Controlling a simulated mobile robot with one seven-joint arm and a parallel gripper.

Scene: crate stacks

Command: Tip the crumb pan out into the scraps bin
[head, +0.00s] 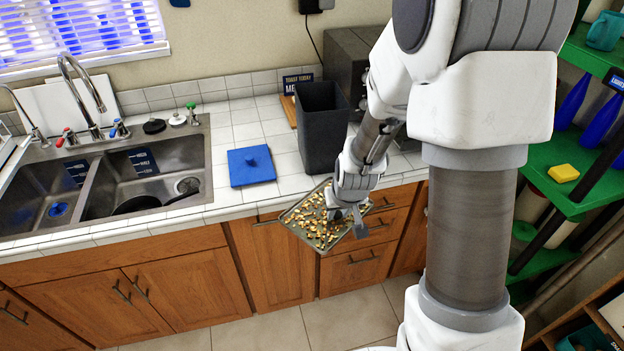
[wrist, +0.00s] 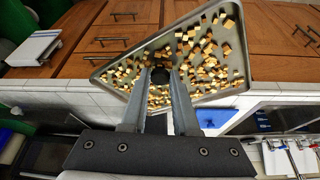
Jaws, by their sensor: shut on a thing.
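The crumb pan (head: 301,235) is a grey shallow tray covered with many yellow-brown crumbs. It is held in front of the counter's edge, near the drawers, and looks roughly level. My gripper (head: 350,216) is shut on the pan at its right side in the head view. In the wrist view my gripper (wrist: 160,77) reaches over the pan (wrist: 241,82), and the fingers hide the exact grip. The scraps bin (head: 322,135), a tall dark open-topped container, stands upright on the counter behind the pan. Its inside bottom is hidden.
A blue lid with a knob (head: 251,166) lies on the counter left of the bin. A sign (head: 296,82) and a dark appliance (head: 345,62) stand behind the bin. The double sink (head: 135,180) is at left. Green shelves (head: 565,195) stand at right.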

